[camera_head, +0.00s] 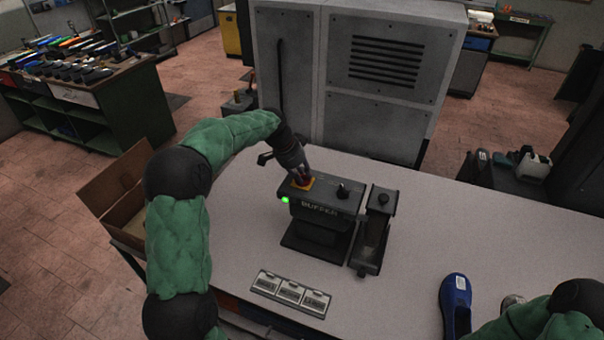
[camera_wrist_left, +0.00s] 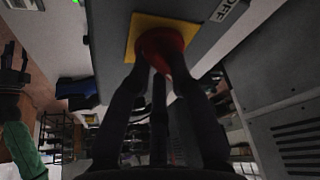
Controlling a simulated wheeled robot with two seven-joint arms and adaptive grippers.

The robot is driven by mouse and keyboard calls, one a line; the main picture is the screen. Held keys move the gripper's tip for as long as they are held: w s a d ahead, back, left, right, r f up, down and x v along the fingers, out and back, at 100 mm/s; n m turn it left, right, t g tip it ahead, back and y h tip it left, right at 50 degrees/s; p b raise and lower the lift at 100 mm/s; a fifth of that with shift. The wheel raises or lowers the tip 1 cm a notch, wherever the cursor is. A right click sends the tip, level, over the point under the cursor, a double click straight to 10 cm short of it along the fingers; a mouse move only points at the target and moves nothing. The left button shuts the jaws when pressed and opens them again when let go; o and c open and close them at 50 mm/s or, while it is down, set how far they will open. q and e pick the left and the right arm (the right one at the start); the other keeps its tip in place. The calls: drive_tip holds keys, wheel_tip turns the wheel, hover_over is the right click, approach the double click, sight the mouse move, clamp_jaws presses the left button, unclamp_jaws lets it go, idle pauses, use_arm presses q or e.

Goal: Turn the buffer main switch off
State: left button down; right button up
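The buffer (camera_head: 318,212) is a dark box on a stand on the light table, with its name on the front. A green lamp (camera_head: 285,200) glows at its left front edge. Its main switch, a red knob (camera_wrist_left: 165,47) on a yellow plate (camera_wrist_left: 133,27), sits on the top left of the box. My left gripper (camera_head: 301,176) reaches down onto it; in the left wrist view the dark fingers close around the red knob. An OFF label (camera_wrist_left: 224,9) shows beside the plate. The knob's exact turn is hidden by the fingers.
A black knob (camera_head: 343,190) stands right of the switch. A narrow dark device (camera_head: 375,230) is beside the buffer. Labelled plates (camera_head: 290,292) lie in front, and a blue shoe (camera_head: 456,305) lies at right. A big grey cabinet (camera_head: 370,75) stands behind the table.

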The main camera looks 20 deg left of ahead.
idle(0.3)
use_arm(q)
drive_tip(key=n+y+b, duration=0.1)
drive_tip(key=n, duration=0.1)
drive_tip(key=shift+d+n+t, duration=0.1)
drive_tip(key=shift+n+t, duration=0.2)
drive_tip(key=shift+n, duration=0.1)
drive_tip(key=n+y+b, duration=0.1)
drive_tip(key=n, duration=0.2)
drive_tip(key=n+y+b, duration=0.1)
drive_tip(key=n, duration=0.1)
drive_tip(key=shift+w+d+n+t, duration=0.15)
drive_tip(key=shift+n+t, duration=0.15)
drive_tip(key=shift+n, duration=0.1)
drive_tip(key=c, duration=1.1)
unclamp_jaws()
drive_tip(key=v, duration=1.2)
drive_tip(key=shift+d, duration=0.1)
